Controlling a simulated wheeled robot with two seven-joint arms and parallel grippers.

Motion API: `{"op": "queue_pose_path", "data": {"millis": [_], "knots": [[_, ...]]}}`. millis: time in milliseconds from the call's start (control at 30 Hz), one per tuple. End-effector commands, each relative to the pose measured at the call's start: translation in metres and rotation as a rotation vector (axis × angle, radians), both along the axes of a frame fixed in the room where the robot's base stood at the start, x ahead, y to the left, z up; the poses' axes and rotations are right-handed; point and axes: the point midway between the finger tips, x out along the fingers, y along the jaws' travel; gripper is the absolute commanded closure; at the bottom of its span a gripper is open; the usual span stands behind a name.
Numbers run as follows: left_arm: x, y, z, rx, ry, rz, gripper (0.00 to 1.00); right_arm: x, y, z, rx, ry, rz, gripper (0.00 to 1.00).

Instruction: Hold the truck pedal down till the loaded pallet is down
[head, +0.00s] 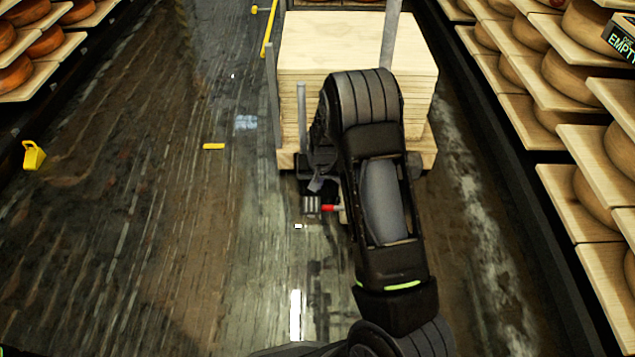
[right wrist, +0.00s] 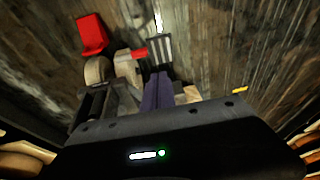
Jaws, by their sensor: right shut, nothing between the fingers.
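A wooden pallet (head: 429,158) bears a stack of pale boards (head: 350,60) between grey upright posts, partly behind my right arm. At its near side is the truck's low mechanism, with a grey ribbed pedal (head: 311,207) and a short red bar (head: 329,208). The right wrist view shows the ribbed pedal (right wrist: 161,50), the red bar (right wrist: 139,53) and a larger red block (right wrist: 90,33). My right gripper (head: 315,185) is shut and empty. Its fingertips (right wrist: 158,76) are at the pedal's near edge; I cannot tell whether they touch it. My left gripper is out of view.
Shelves of cheese wheels line the left (head: 40,45) and right (head: 560,100) sides. A yellow object (head: 33,155) stands at the left, and a yellow bar (head: 213,146) lies on the floor. The dark, shiny floor left of the pallet is mostly clear.

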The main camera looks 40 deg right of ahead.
Motion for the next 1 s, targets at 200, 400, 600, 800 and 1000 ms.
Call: {"op": "queue_pose_path", "data": {"millis": [200,400,600,800,1000], "knots": [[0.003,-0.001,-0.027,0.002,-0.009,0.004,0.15,0.012,-0.005,-0.05,0.0,0.002,0.001,1.0],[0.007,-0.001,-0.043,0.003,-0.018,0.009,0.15,0.018,-0.003,-0.082,0.001,0.002,0.001,1.0],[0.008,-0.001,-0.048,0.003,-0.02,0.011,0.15,0.02,0.0,-0.094,0.0,0.0,0.001,1.0],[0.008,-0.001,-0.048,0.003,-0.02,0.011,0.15,0.021,0.0,-0.095,0.0,0.0,0.001,1.0],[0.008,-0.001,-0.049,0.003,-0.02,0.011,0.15,0.021,0.001,-0.097,0.0,0.001,0.001,1.0]]}}
